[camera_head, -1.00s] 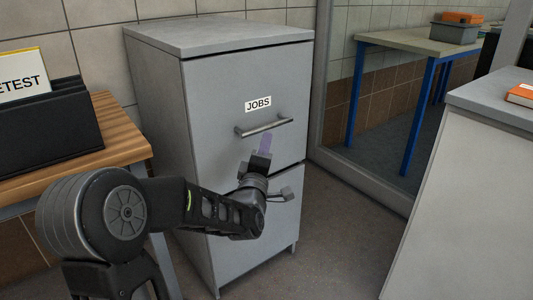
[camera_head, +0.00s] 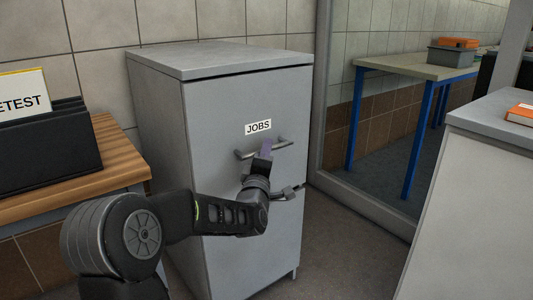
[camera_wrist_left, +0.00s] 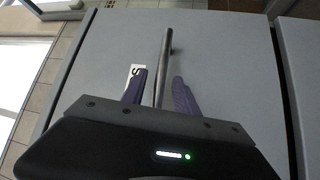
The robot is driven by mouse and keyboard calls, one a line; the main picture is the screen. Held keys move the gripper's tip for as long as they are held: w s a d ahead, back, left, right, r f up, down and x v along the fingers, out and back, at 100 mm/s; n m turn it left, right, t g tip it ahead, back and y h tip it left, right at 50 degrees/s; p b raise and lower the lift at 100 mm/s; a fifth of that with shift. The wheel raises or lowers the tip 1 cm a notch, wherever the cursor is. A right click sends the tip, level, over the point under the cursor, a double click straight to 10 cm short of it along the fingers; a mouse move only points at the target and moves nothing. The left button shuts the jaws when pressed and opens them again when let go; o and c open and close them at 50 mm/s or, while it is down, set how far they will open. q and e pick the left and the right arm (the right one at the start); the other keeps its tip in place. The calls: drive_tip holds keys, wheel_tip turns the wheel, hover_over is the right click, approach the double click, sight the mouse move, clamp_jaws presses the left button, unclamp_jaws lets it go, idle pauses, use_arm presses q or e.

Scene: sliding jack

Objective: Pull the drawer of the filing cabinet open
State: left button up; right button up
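A grey two-drawer filing cabinet (camera_head: 160,130) stands against the tiled wall. Its upper drawer (camera_head: 215,130) is shut, with a white label reading JOBS (camera_head: 257,127) and a metal bar handle (camera_head: 283,143) below it. My left gripper (camera_head: 266,148) is at the middle of this handle. In the left wrist view the bar (camera_wrist_left: 165,70) runs between the two purple fingers of my left gripper (camera_wrist_left: 158,92), with gaps visible beside it, so the fingers are open around it. The lower drawer's handle is partly hidden behind my left arm. My right gripper is not in view.
A wooden table (camera_head: 110,170) with a black file holder (camera_head: 50,150) stands close on the left. A white-sided counter (camera_head: 470,200) with an orange book (camera_head: 520,114) is on the right. Floor (camera_head: 345,240) is free between cabinet and counter.

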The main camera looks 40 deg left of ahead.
use_arm(q)
drive_tip(key=shift+w+a+r, duration=0.15)
drive_tip(key=shift+w+a, duration=0.15)
drive_tip(key=shift+w, duration=0.25)
drive_tip(key=shift+c, duration=0.2)
clamp_jaws()
idle(0.9)
